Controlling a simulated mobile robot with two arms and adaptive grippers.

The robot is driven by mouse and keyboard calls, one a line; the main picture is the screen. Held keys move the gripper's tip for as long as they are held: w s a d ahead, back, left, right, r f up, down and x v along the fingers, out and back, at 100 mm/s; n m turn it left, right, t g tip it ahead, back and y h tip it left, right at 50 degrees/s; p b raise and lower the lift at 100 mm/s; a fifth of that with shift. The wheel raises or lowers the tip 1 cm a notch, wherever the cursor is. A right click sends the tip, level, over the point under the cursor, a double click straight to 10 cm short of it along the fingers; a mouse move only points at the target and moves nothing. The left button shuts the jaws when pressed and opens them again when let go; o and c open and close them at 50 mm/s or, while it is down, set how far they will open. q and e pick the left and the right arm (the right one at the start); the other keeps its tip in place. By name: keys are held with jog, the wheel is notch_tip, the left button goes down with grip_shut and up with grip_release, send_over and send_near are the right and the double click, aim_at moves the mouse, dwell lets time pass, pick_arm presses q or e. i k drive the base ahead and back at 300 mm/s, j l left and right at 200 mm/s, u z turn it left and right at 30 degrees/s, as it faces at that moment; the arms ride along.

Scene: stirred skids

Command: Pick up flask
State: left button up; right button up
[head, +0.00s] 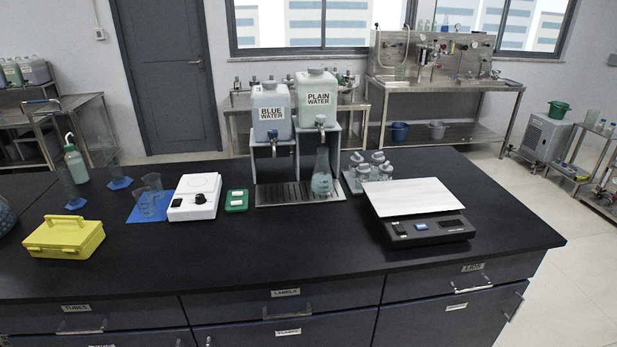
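The flask (322,181) is a clear conical glass vessel with a pale bluish-green content in its lower part. It stands upright on the right part of the metal drip tray (283,197), below the tap of the plain water tank (317,92). Its neck is close under that tap; I cannot tell if they touch. Neither of my grippers shows in the head view.
The blue water tank (270,108) stands left of the plain water one. Right of the flask are several small glass vessels (372,170) and a scale (418,207). A white device (194,197), green block (237,200) and yellow box (64,236) lie left. The front counter (270,250) is clear.

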aim_at(321, 184)
jog(key=i+j+u, duration=0.25)
jog(key=u, duration=0.15)
jog(key=i+j+u, duration=0.15)
jog(key=i+u, duration=0.25)
jog(key=k, duration=0.1)
